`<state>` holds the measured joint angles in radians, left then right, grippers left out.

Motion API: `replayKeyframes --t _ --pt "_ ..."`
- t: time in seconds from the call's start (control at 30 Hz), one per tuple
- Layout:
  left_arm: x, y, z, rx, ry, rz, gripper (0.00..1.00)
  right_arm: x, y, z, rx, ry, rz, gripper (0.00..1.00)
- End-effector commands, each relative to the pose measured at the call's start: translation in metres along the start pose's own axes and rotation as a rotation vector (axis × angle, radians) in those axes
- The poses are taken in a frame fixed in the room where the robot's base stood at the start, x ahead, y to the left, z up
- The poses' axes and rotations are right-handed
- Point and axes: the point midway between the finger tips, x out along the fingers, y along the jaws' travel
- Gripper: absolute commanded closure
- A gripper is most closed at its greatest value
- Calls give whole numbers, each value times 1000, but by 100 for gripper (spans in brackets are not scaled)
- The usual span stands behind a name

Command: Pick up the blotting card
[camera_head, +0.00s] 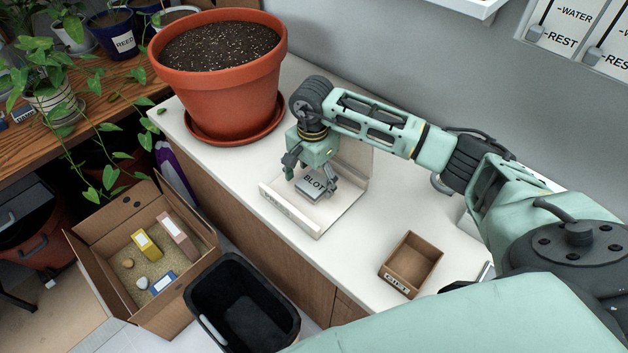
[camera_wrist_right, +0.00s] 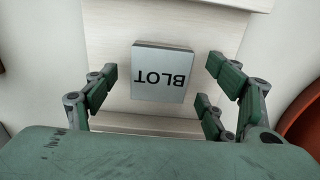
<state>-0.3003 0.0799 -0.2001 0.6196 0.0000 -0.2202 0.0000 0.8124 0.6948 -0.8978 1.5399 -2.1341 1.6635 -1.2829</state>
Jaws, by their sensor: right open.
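The blotting card (camera_head: 313,186) is a small grey block marked BLOT. It lies in a pale holder (camera_head: 292,213) with a raised back and a low front lip, on the white counter. My right gripper (camera_head: 311,186) is above the card, pointing down, open, with its fingers apart on either side of it. In the right wrist view the card (camera_wrist_right: 161,74) shows between the open fingers, with a gap on each side. My left gripper is not in view.
A large terracotta pot (camera_head: 215,85) of soil stands left of the holder. A small brown box (camera_head: 411,264) sits right on the counter (camera_head: 345,258). Below the front edge are a black bin (camera_head: 243,305) and a cardboard box (camera_head: 90,240) with several items. Bare counter lies between holder and brown box.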

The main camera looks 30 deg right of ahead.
Motion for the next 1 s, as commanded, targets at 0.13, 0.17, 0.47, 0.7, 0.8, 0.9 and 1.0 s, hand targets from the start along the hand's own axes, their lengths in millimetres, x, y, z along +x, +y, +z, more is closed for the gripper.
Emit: replayKeyframes --t 0.13,0.17,0.47,0.7,0.8,0.9,1.0 --pt "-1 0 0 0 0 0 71 5 0 0 -1 0 -1 23" --pt "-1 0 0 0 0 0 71 5 0 0 -1 0 -1 23" --pt "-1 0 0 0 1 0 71 5 0 0 -1 0 -1 40" --pt "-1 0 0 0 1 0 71 4 0 0 -1 0 -1 61" --pt "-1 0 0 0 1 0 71 4 0 0 -1 0 -1 64" --pt "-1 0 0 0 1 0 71 4 0 0 -1 0 -1 64" --pt "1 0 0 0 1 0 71 1 -1 0 0 0 -3 64"
